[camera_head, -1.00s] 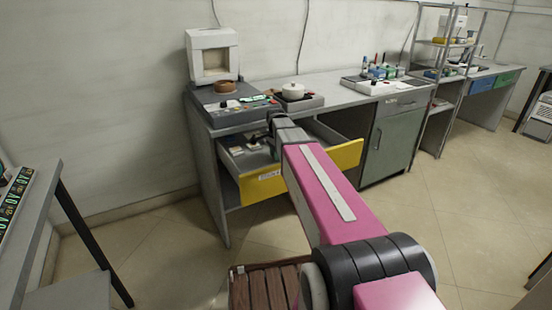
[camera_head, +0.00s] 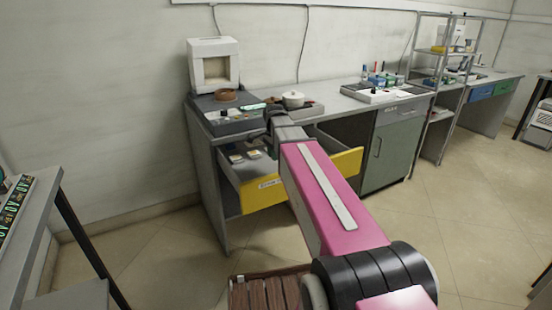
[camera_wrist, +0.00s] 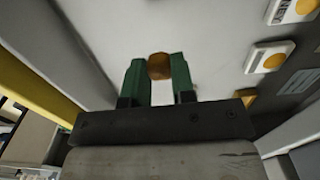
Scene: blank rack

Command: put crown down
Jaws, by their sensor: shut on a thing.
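My gripper (camera_wrist: 159,78) has two green fingers and shows in the wrist view. It is shut on a small golden-brown crown (camera_wrist: 160,66) between the fingertips. A pale grey surface, apparently the floor of the open drawer (camera_wrist: 205,30), lies beyond the crown. I cannot tell whether the crown touches it. In the head view the yellow-fronted drawer (camera_head: 262,193) is pulled out under the bench, and my wrist is over it. The fingers and the crown are hidden there behind my arm.
White cases with round yellow spots (camera_wrist: 270,57) lie in the drawer at the right of the wrist view. On the bench stand a white furnace (camera_head: 213,64), a brown dish (camera_head: 226,95) and a white lidded pot (camera_head: 293,99). A side table (camera_head: 30,225) is at left.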

